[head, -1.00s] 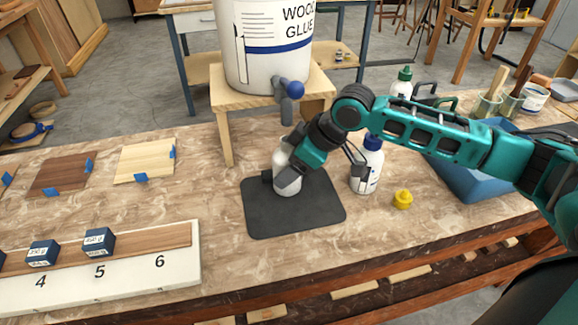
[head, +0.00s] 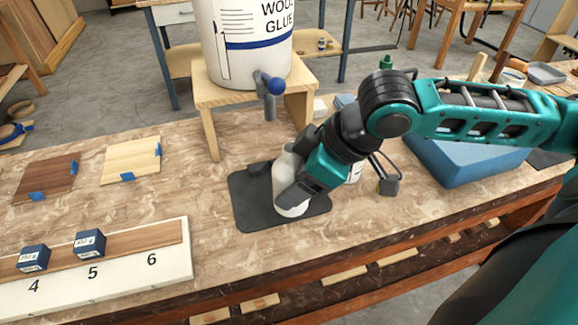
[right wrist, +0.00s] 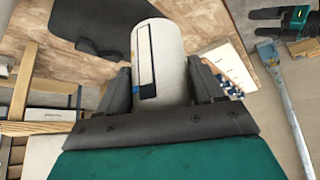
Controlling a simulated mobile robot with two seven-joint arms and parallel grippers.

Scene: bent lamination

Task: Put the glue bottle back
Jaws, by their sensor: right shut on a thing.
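My right gripper (head: 292,192) is shut on a white bottle (head: 291,211), around its body. The bottle is over the front part of the black mat (head: 255,215) and looks raised, slightly tilted. In the right wrist view the bottle (right wrist: 172,62) sits between the two fingers, with a label edged in black and blue; the mat (right wrist: 104,25) is to its left.
A wood glue bucket (head: 245,45) with a blue-handled tap (head: 270,86) stands on a wooden stand (head: 208,98) behind the mat. A blue bin (head: 470,160) is at right. A numbered board (head: 185,262) with dark blue blocks (head: 90,243) lies front left. Wood samples (head: 131,160) lie at left.

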